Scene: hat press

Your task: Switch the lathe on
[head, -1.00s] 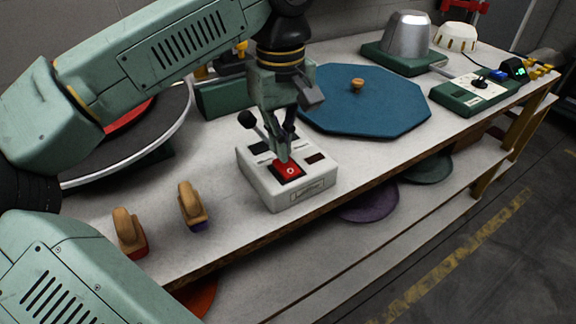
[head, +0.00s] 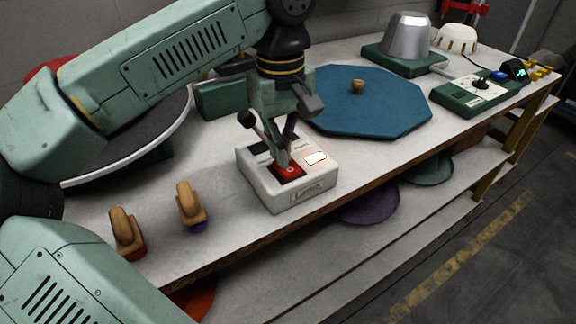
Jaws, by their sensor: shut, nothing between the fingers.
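A white control box (head: 308,193) stands near the front edge of the bench. It has a red rocker switch (head: 287,172), a dark lever with a ball knob (head: 246,119) and a lamp (head: 316,158), which glows bright white. My gripper (head: 281,163) is shut and empty, pointing down with its fingertips at the red switch, seemingly touching it. The fingers hide part of the switch and of the box top. A large dark disc with a pale rim (head: 186,125), perhaps the lathe, is at the left, partly hidden by my arm.
Two wooden-handled tools (head: 125,229) (head: 188,203) stand left of the box. A blue octagonal board (head: 375,105) with a wooden knob lies behind it. A green control unit (head: 480,92) and a metal hat form (head: 408,36) are farther right.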

